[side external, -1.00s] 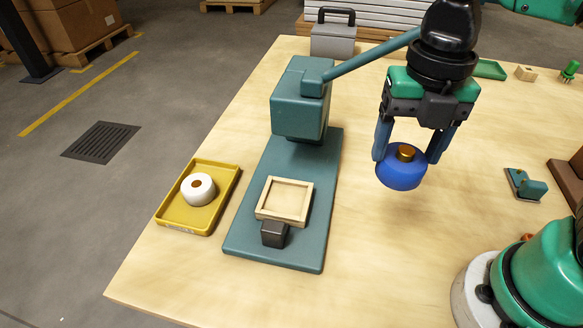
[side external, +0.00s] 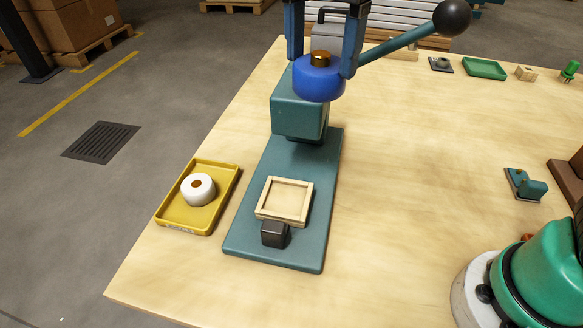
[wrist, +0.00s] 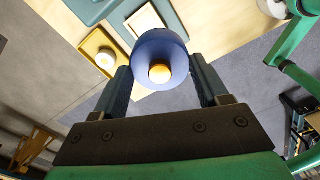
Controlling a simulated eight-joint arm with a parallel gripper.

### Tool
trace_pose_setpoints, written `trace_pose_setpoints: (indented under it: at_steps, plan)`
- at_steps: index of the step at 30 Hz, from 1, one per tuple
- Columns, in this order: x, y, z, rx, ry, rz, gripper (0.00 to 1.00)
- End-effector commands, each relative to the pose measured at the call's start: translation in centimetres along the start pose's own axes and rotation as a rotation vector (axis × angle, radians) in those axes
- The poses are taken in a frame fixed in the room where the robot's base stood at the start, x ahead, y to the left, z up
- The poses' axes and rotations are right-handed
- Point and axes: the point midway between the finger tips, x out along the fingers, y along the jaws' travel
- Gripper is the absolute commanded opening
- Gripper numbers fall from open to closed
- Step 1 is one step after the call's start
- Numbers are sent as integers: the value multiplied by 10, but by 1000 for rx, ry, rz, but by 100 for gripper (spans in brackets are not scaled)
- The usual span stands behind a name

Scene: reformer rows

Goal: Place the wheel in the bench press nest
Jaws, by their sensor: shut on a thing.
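A blue wheel (side external: 319,82) with a brass hub is held between the fingers of my gripper (side external: 322,68), high up and in front of the press head in the side view. The wheel also shows in the wrist view (wrist: 160,60), between both fingers. The teal bench press (side external: 240,243) stands on the table with its handle out to the right. Its nest, a square pale wooden frame (side external: 262,213), sits on the base plate and looks empty. The wheel is well above the nest and apart from it.
A yellow tray (side external: 170,222) with a white wheel (side external: 198,189) sits left of the press. A dark block (side external: 275,234) stands at the nest's front edge. The press handle knob (side external: 452,18) sticks out at upper right. The table middle is clear.

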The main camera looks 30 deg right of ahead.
Motion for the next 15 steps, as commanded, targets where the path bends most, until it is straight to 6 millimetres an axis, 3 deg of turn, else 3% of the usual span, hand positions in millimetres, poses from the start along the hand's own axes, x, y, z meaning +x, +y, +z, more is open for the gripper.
trace_pose_setpoints:
  at_steps: [6, 11, 15]
  plan:
    - [1, 30, -12, 164, 0, 0, 12]
    - [6, 37, -15, 210, 0, 0, 12]
    - [27, 38, -15, 215, 0, 0, 12]
